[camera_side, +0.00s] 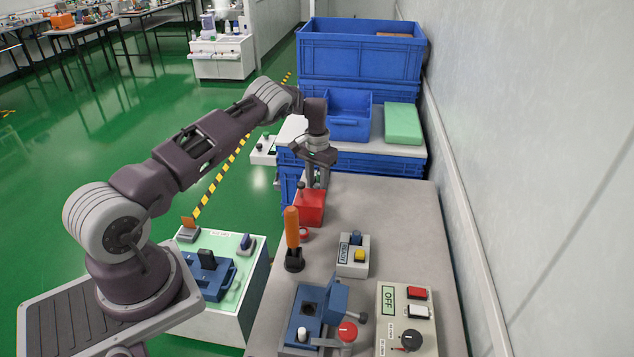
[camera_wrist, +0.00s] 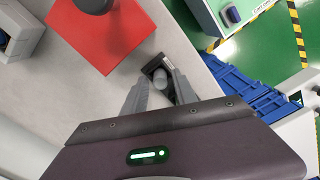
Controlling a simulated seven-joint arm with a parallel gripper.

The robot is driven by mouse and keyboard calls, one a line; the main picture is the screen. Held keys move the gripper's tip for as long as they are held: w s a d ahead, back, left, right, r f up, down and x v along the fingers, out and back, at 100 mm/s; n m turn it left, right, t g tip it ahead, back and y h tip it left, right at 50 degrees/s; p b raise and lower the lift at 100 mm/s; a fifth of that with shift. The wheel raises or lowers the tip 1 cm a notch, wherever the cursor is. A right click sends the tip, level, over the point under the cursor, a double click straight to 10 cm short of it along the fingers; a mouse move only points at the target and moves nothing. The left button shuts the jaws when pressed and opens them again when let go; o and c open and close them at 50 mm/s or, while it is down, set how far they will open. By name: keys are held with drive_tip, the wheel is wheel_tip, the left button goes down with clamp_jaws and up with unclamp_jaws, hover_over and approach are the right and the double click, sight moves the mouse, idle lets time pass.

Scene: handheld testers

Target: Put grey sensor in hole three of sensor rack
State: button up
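A grey cylinder (camera_wrist: 160,79), which looks like the grey sensor, stands in or on a small black square base (camera_wrist: 154,64) in the wrist view. My gripper (camera_wrist: 157,84) points down with one finger on each side of the cylinder; the fingers look spread, with small gaps beside it. In the side view my gripper (camera_side: 317,184) is low at the far end of the grey table, just behind a red block (camera_side: 312,209). The cylinder is hidden there. I cannot pick out a sensor rack with numbered holes in either view.
The red block (camera_wrist: 100,32) with a dark knob stands close to my gripper. An orange-handled tool (camera_side: 292,228) stands upright in a black holder. Nearer are a yellow-button box (camera_side: 353,256), a blue hinged device (camera_side: 310,310) and an OFF panel (camera_side: 405,320). Blue crates (camera_side: 360,55) stand beyond.

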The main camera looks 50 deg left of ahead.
drive_tip(key=shift+r, duration=0.15)
wheel_tip(320, 180, up, 12)
wheel_tip(320, 180, up, 8)
drive_tip(key=f, duration=0.1)
hover_over(317, 185)
drive_tip(key=d, duration=0.3)
drive_tip(key=s+d+r+t, duration=0.1)
drive_tip(key=s+d+r, duration=0.25)
drive_tip(key=r, duration=0.25)
drive_tip(key=s+d+r+t, duration=0.1)
drive_tip(key=s+d+r, duration=0.1)
drive_tip(key=d+r, duration=0.4)
drive_tip(key=s+d+r+t, duration=0.2)
drive_tip(key=s+d+r, duration=0.6)
drive_tip(key=s, duration=0.3)
drive_tip(key=s+d+f+m, duration=0.1)
drive_tip(key=s+d, duration=0.1)
drive_tip(key=s, duration=0.4)
drive_tip(key=s+d+f+m+t, duration=0.1)
drive_tip(key=s+d+f, duration=0.1)
drive_tip(key=s, duration=0.5)
drive_tip(key=s+d+f+m, duration=0.1)
drive_tip(key=s+d, duration=0.2)
drive_tip(key=s, duration=0.3)
drive_tip(key=shift+s+d+f+m+t, duration=0.25)
drive_tip(key=shift+s+d+m+t, duration=0.05)
drive_tip(key=shift+s, duration=0.05)
